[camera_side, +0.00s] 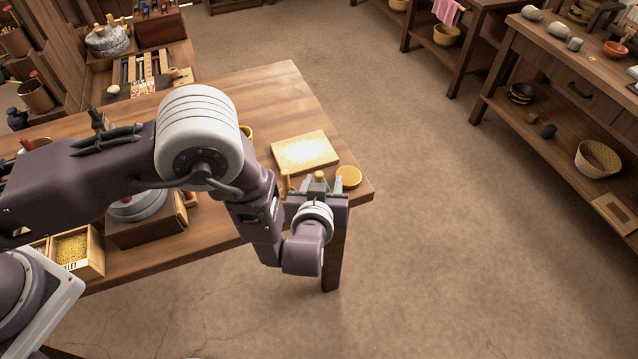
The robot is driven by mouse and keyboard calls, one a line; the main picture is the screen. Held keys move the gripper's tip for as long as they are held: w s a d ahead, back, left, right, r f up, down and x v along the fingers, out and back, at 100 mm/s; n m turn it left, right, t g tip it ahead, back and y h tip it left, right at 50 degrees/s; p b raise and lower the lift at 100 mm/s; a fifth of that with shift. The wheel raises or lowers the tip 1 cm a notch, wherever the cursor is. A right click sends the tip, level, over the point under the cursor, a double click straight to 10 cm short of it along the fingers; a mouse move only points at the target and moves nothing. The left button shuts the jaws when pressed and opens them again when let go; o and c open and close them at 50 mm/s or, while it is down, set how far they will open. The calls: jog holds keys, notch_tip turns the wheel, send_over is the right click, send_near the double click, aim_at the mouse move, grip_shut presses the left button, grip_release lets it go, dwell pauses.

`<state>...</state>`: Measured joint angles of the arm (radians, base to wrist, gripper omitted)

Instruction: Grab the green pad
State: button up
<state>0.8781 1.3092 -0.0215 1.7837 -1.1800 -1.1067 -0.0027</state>
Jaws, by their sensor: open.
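I cannot make out a green pad anywhere in this view; my arm covers part of the table. My gripper (318,185) is at the table's right front corner, with grey fingers pointing toward the table. It is open. A small tan wooden piece shows near the fingers, but I cannot tell whether it stands between or behind them. My gripper is in front of a pale board (305,150) and just left of a round yellow dish (348,177).
The wooden table (260,90) has clear room at its back. A box of yellow grain (78,250) and a partly hidden grey round stone are at the left. A shelved bench (560,70) stands across the open floor (440,220).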

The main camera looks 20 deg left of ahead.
aim_at(319, 179)
jog(key=shift+s+a+f+t+y, duration=0.25)
jog(key=shift+a+f, duration=0.1)
jog(key=shift+f, duration=0.25)
jog(key=shift+s+a+f+t+y, duration=0.15)
jog(key=shift+s+a+f+y, duration=0.15)
jog(key=shift+f, duration=0.3)
jog(key=x, duration=0.6)
jog(key=shift+w, duration=0.45)
grip_shut()
